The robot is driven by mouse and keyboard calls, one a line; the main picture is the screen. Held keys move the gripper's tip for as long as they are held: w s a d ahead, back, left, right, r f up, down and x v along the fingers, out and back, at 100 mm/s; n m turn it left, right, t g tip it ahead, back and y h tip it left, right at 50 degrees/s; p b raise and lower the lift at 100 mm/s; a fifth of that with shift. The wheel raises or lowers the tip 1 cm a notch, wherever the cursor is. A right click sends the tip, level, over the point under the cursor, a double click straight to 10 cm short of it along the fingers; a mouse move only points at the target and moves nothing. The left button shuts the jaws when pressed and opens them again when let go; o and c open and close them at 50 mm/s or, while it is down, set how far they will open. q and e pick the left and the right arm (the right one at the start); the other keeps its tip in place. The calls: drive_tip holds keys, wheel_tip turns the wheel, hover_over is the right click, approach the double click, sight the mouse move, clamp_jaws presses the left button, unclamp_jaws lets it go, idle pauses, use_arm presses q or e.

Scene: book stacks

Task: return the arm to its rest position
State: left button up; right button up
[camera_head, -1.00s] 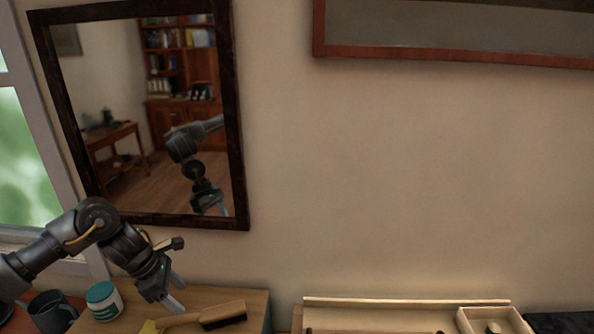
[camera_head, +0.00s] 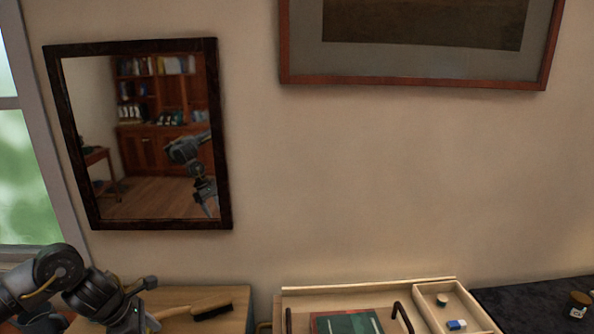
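My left arm comes in at the lower left, and its gripper (camera_head: 148,324) is partly cut off by the bottom edge of the view. The gripper hangs over the left end of a wooden surface, close to the handle of a brush (camera_head: 212,306). I cannot tell whether its fingers are apart or closed, and I see nothing held in it. My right gripper is not in view. A mirror (camera_head: 225,150) on the wall shows a reflection of my arm.
A wooden tray (camera_head: 370,287) at the bottom centre holds a green book (camera_head: 347,323) with dark handles beside it. Its right compartment holds small items, including a blue and white one (camera_head: 456,325). A dark surface (camera_head: 530,300) lies at the right. A framed picture (camera_head: 415,84) hangs above.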

use_arm(q)
drive_tip(key=s+d+f+n+t+h, duration=0.1)
drive_tip(key=d+f+n+t, duration=0.15)
drive_tip(key=d+n, duration=0.4)
drive_tip(key=s+d+f+n+t, duration=0.1)
drive_tip(key=s+d+f+n, duration=0.15)
drive_tip(key=d+n, duration=0.35)
drive_tip(key=d+f+n+t+h, duration=0.1)
drive_tip(key=d+f+n+t, duration=0.2)
drive_tip(key=d, duration=0.5)
drive_tip(key=s+a+f+n+g+y, duration=0.2)
drive_tip(key=s+a+n, duration=0.2)
drive_tip(key=s+n, duration=0.5)
drive_tip(key=s+a+f+n+g+y, duration=0.2)
drive_tip(key=s+a+n, duration=0.2)
drive_tip(key=s+n, duration=0.6)
drive_tip(key=s+a+f+n+g+y, duration=0.2)
drive_tip(key=s+a+n, duration=0.3)
drive_tip(key=n, duration=0.7)
wheel_tip(320, 180, down, 26)
drive_tip(key=s+d, duration=0.2)
drive_tip(key=s+a+f+g, duration=0.2)
drive_tip(key=s+a+f, duration=0.1)
drive_tip(key=s+f, duration=1.2)
drive_tip(key=shift+s+a+f+m, duration=0.15)
drive_tip(key=shift+s+f+m, duration=0.2)
drive_tip(key=shift+s, duration=0.6)
